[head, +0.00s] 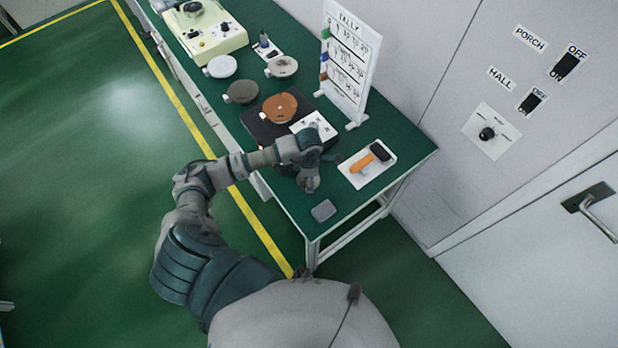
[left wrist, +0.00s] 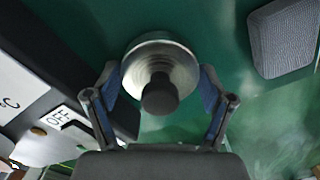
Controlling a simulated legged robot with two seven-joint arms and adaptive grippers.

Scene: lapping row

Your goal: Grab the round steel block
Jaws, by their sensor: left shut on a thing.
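The round steel block (left wrist: 140,62), a shiny disc with a black knob on top, sits between the two fingers of my left gripper (left wrist: 158,78) in the left wrist view. The fingers touch its sides and are shut on it. Green table surface shows around it. In the head view my left gripper (head: 308,180) is over the near end of the green table (head: 350,208), and it hides the block there. I cannot tell whether the block rests on the table or is lifted. My right gripper is not in view.
A grey pad (head: 323,210) lies near the front corner and shows close by in the wrist view (left wrist: 284,40). A brush on a white card (head: 362,176) lies to the right. A black hot plate (head: 262,127), several discs and a tally board (head: 345,65) stand behind.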

